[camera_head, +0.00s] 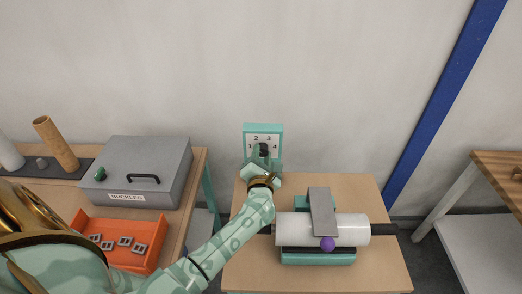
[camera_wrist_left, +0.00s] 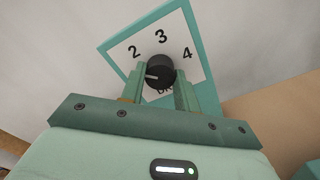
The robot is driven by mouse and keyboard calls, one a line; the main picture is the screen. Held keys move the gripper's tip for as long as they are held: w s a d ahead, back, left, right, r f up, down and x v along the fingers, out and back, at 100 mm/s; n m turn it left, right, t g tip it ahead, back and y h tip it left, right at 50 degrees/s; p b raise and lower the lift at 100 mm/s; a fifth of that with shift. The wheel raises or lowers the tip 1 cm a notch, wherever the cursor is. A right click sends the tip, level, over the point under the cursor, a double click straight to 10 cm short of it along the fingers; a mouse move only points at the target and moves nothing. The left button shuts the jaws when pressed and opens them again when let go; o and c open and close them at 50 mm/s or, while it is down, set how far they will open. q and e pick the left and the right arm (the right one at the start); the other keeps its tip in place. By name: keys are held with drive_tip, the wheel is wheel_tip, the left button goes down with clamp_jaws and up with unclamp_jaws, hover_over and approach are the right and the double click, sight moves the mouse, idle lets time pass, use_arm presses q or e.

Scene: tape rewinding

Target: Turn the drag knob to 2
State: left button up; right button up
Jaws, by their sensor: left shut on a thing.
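The drag knob (camera_wrist_left: 160,72) is a round black dial on a teal-framed white panel (camera_head: 277,128) against the wall. The left wrist view shows the numbers 2, 3 and 4 around it; the head view also shows a 1 at left. The knob's white mark points left, below the 2, towards the left finger, which hides that part of the panel. My left gripper (camera_wrist_left: 159,82) is shut on the knob, one finger on each side; it also shows in the head view (camera_head: 263,160). My right gripper is not in view.
A white roll (camera_head: 350,228) with a grey plate (camera_head: 322,210) and purple ball (camera_head: 327,244) sits on the table (camera_head: 385,277) below the panel. At left are a grey buckles box (camera_head: 165,155), an orange tray (camera_head: 108,226) and a brown tube (camera_head: 56,143).

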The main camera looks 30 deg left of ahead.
use_arm(q)
drive_tip(key=shift+m+p, duration=1.05)
drive_tip(key=shift+m, duration=0.95)
drive_tip(key=o, duration=1)
drive_tip(key=shift+r, duration=0.1)
